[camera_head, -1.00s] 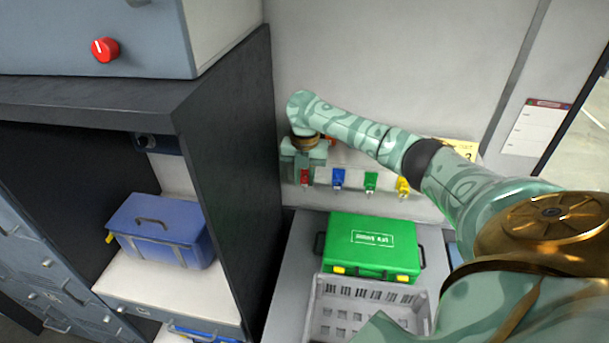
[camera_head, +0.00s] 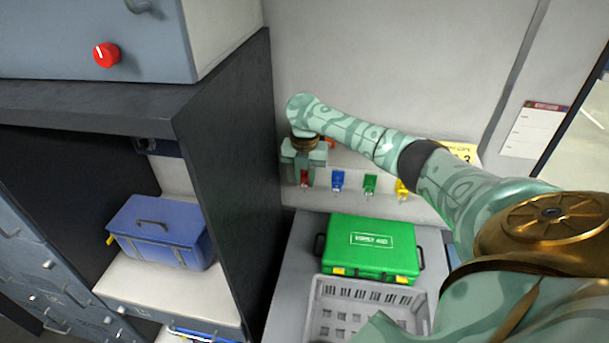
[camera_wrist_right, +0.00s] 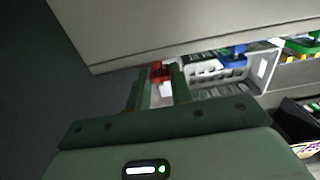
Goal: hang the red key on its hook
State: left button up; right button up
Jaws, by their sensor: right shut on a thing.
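The red key (camera_head: 305,178) is at the left end of the row of keys on the back wall, in the head view. My right gripper (camera_head: 303,180) is shut on it, its fingers pointing down in front of the wall rail. The key also shows red between the two fingers in the right wrist view (camera_wrist_right: 158,71). Its hook is hidden behind the gripper, so I cannot tell whether the key touches it. My left gripper is not in view.
A blue key (camera_head: 338,180), a green key (camera_head: 370,184) and a yellow key (camera_head: 402,190) hang to the right. A green first aid case (camera_head: 372,247) and a grey crate (camera_head: 318,300) are below. A dark cabinet side (camera_head: 235,160) stands close on the left.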

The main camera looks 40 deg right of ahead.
dwell(0.3)
jog(key=o, duration=0.9)
jog(key=shift+s+a+r+p, duration=0.15)
jog(key=shift+a+r+p, duration=0.05)
jog(key=shift+r+p, duration=0.45)
jog(key=shift+s+a+r+p, duration=0.1)
jog(key=shift+a+r+p, duration=0.05)
jog(key=shift+r+p, duration=0.45)
jog(key=r, duration=0.2)
jog(key=s+a+r, duration=0.1)
jog(key=r, duration=0.3)
jog(key=shift+s+a, duration=0.15)
jog(key=shift+a, duration=0.1)
jog(key=shift+f, duration=0.15)
dwell(0.4)
